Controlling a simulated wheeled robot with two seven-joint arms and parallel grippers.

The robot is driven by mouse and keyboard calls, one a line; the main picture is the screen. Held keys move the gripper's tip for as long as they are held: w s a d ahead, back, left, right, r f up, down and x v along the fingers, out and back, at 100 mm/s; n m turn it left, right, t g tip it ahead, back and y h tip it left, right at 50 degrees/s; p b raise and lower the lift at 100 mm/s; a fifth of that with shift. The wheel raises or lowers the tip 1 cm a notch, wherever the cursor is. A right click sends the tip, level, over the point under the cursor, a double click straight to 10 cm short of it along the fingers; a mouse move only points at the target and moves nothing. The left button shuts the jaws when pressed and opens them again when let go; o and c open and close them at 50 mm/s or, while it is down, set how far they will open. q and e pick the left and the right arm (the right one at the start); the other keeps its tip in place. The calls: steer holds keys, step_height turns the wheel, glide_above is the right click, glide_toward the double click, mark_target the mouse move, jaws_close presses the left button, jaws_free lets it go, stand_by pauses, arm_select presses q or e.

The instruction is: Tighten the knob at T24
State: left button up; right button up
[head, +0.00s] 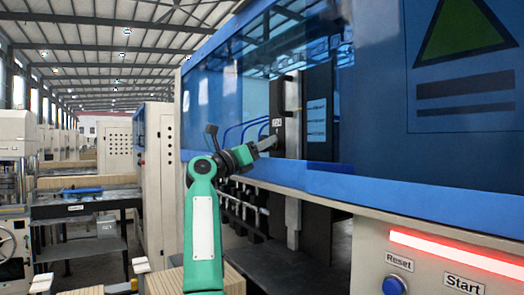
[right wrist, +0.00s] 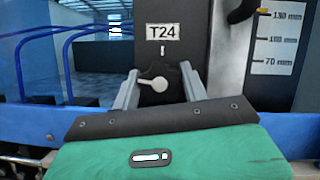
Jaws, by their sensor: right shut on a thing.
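The knob (right wrist: 156,82) is a dark star-shaped knob with a pale pointer, on a black upright plate below the white T24 label (right wrist: 163,32). My right gripper (right wrist: 158,88) has its two grey fingers on either side of the knob and is shut on it. In the head view my right gripper (head: 268,144) reaches to the front of the black plate (head: 288,90), and the knob is hidden there behind the fingers. My left gripper is not in view.
A blue machine housing (head: 340,180) with a tinted window surrounds the plate. Blue hoses (right wrist: 75,40) run left of it. A height scale (right wrist: 277,38) is at right. Reset (head: 395,285) and Start buttons sit lower right.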

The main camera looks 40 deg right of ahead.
steer(key=m+g, duration=0.2)
steer(key=m, duration=0.1)
steer(key=shift+f+b, duration=0.1)
steer(key=shift+b, duration=0.3)
steer(key=shift+m+g, duration=0.9)
steer(key=shift+m, duration=1.2)
steer(key=o, duration=1)
steer(key=shift+a, duration=0.1)
steer(key=b+v, duration=0.5)
steer(key=v, duration=0.8)
steer(key=shift+w+a, duration=0.2)
steer(key=shift+a, duration=0.3)
